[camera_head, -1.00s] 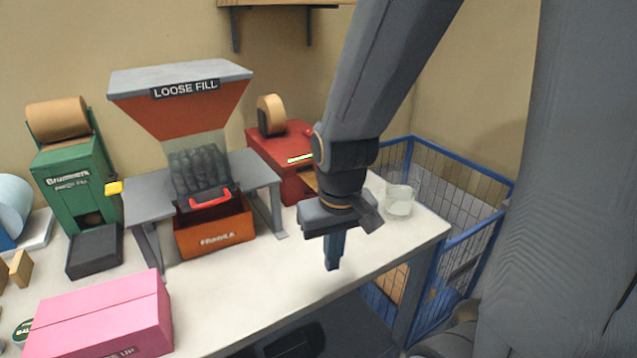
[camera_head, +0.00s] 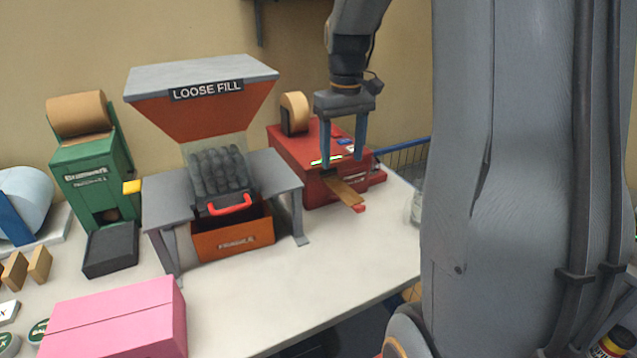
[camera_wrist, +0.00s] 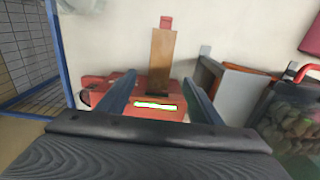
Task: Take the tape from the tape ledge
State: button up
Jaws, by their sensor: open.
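A brown strip of tape (camera_head: 343,190) sticks out of the front of the red tape dispenser (camera_head: 290,152), over a small red ledge (camera_head: 359,208). In the wrist view the tape (camera_wrist: 162,58) reaches from the dispenser (camera_wrist: 112,118) out over the white table, with a red tip (camera_wrist: 166,22) at its far end. My gripper (camera_head: 343,160) is open and empty, pointing down just above the front of the dispenser. In the wrist view its two fingers (camera_wrist: 157,92) stand apart on either side of the tape's line, and I see nothing between them touching.
The loose fill hopper (camera_head: 205,100) with an orange bin (camera_head: 232,238) stands left of the dispenser. A green paper dispenser (camera_head: 92,172) and a pink box (camera_head: 115,322) are further left. A glass jar (camera_head: 416,206) and blue wire basket (camera_head: 404,154) are at right.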

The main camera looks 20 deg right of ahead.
aim_at(340, 186)
jog(key=shift+w+d+f+p, duration=0.1)
jog(key=shift+w+f+p, duration=0.2)
jog(key=shift+f, duration=0.25)
jog(key=shift+w+d+f+p, duration=0.1)
jog(key=shift+w+f+p, duration=0.15)
jog(key=shift+f, duration=0.3)
jog(key=f, duration=0.1)
jog(key=f+p, duration=0.1)
jog(key=f, duration=0.2)
jog(key=shift+s+a+f+p, duration=0.25)
jog(key=shift+f+p, duration=0.15)
jog(key=shift+c, duration=0.4)
jog(key=c, duration=1)
